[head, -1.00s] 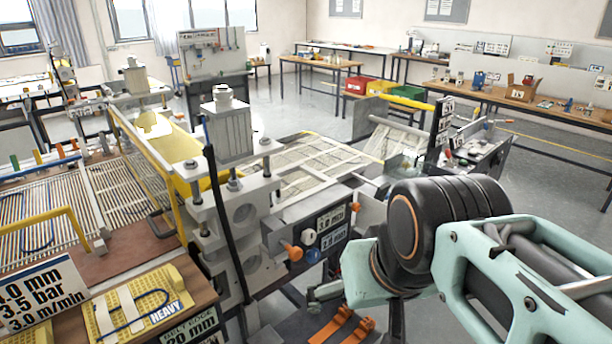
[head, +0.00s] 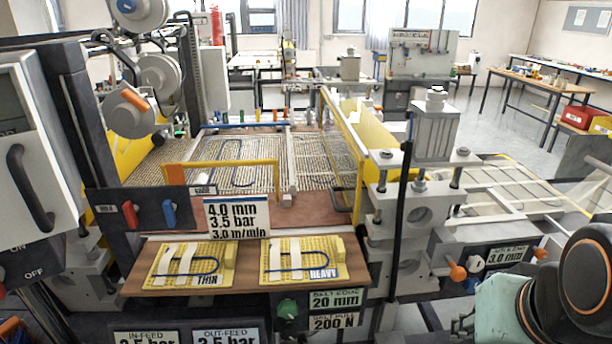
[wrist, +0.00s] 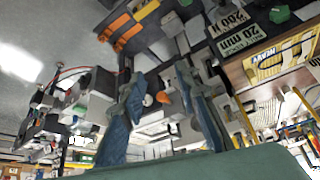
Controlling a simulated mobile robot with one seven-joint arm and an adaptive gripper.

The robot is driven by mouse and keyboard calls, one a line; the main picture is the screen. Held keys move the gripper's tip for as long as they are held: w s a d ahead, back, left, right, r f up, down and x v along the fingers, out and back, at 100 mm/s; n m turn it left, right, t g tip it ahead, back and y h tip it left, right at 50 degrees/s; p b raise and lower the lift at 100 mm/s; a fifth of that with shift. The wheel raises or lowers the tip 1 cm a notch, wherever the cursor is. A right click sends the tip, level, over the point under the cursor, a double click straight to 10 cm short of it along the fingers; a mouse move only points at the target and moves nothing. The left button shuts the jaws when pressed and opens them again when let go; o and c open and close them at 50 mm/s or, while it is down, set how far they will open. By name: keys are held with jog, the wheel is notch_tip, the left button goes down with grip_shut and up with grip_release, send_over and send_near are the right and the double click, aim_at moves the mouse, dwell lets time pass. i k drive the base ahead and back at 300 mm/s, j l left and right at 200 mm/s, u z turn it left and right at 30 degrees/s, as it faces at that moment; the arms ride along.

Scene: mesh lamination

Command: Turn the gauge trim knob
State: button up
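Knobs sit on the front of the roller press (head: 415,215), right of centre in the head view: an orange one (head: 457,272), a white one (head: 475,262) and a blue one (head: 470,285), beside a 3.0 mm label. A green knob (head: 287,308) sits on the bench front by the 20 mm label. I cannot tell which is the gauge trim knob. In the wrist view my gripper (wrist: 158,72) is open, its two fingers apart. An orange knob tip (wrist: 163,97) shows beyond the gap, not touched. In the head view my arm hides part of the lower right.
The bench ledge holds two yellow sample boards, THIN (head: 190,266) and HEAVY (head: 305,260), and a settings sign (head: 237,218). A grey cabinet with a handle (head: 35,170) is at left.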

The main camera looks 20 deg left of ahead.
aim_at(541, 254)
jog(key=u, duration=1.45)
jog(key=k+z, duration=0.1)
jog(key=z, duration=0.35)
jog(key=l+z, duration=0.15)
jog(key=z, duration=0.25)
jog(key=k+l+z, duration=0.15)
jog(key=z, duration=0.3)
jog(key=l+z, duration=0.15)
jog(key=z, duration=0.3)
